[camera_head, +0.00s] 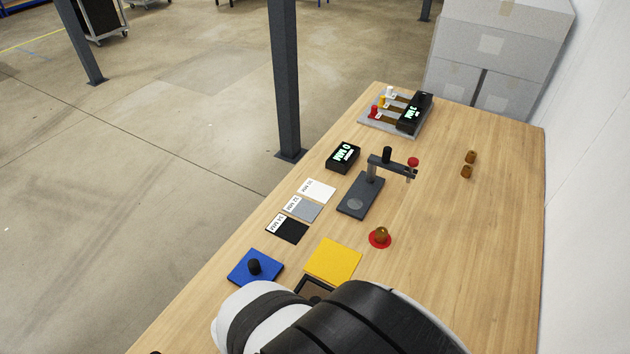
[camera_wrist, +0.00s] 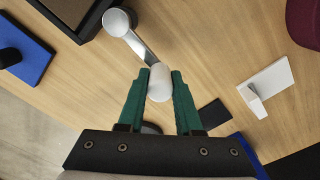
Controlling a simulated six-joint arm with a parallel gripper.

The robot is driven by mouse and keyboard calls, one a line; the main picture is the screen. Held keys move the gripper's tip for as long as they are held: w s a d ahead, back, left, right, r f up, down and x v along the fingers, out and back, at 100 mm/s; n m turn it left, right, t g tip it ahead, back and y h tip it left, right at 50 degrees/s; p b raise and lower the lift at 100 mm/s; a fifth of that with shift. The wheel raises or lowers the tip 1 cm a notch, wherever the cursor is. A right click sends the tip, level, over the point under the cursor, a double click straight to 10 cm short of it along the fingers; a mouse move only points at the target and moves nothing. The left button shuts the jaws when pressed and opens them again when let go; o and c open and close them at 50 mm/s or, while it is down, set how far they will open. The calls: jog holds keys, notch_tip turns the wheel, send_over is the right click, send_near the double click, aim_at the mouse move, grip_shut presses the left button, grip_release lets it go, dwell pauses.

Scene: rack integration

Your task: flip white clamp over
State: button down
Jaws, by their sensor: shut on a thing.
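My gripper (camera_wrist: 159,92), with two green fingers, is shut on a white rounded knob (camera_wrist: 160,82) in the wrist view. The knob sits at one end of a shiny metal lever (camera_wrist: 140,47). The lever's other end has a second white round end (camera_wrist: 118,22), next to a dark-framed tray. This white-ended lever seems to be the white clamp, lying at a slant over the wooden table. In the head view my black and white arm covers this area, so the gripper and lever are hidden there.
In the wrist view, a white plate with an upright tab (camera_wrist: 268,84) lies right and a blue plate with a black knob (camera_wrist: 24,52) left. In the head view, a yellow square (camera_head: 333,260) and a dark grey stand (camera_head: 360,195) lie beyond my arm. The table's right side is mostly clear.

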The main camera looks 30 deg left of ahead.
jog(key=shift+d+n, duration=0.25)
jog(key=shift+n, duration=0.15)
jog(key=c, duration=0.6)
grip_release()
notch_tip(320, 180, up, 16)
jog(key=shift+f, duration=0.1)
